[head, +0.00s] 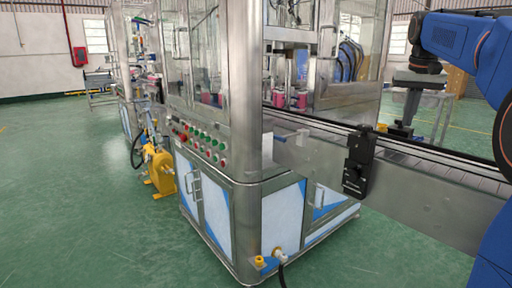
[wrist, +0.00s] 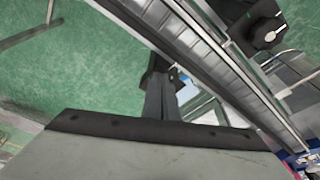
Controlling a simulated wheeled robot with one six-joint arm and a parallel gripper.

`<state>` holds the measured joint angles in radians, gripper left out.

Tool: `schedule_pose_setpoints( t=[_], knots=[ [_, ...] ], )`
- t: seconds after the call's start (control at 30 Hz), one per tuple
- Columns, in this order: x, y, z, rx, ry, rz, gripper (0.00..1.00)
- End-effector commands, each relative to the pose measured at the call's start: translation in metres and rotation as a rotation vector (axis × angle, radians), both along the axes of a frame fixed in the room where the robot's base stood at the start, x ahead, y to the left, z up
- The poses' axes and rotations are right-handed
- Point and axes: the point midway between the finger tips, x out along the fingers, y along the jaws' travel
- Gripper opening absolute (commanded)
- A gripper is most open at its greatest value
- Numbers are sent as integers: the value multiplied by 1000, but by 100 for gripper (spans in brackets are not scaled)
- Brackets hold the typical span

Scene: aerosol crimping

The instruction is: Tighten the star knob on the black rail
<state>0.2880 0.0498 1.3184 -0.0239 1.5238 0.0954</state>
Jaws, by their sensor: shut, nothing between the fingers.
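A black bracket (head: 361,146) is fixed to the near side of the conveyor, in the right half of the head view. Dark knob-like parts (head: 353,175) show on its face; the star shape is too small to make out. In the wrist view a black fitting with a pale round part (wrist: 265,32) stands beside the conveyor at the upper right; I cannot tell if it is the same bracket. My gripper (head: 405,124) points down above the conveyor's far side, right of the bracket and apart from it. In the wrist view its dark fingers (wrist: 159,75) are together and empty.
The conveyor (head: 440,170) runs from the machine to the lower right. The steel-framed machine cabinet (head: 245,110) stands left of the bracket, with coloured buttons (head: 200,142). A yellow pump unit (head: 160,172) stands farther left. The green floor before the conveyor is clear.

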Motion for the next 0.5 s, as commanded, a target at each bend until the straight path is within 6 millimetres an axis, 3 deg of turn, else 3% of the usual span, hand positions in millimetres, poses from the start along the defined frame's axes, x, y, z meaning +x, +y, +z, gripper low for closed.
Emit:
schedule_pose_setpoints(
  t=[0.5],
  knots=[
    [4, 12, 0, 0, 1, 2, 0]
  ],
)
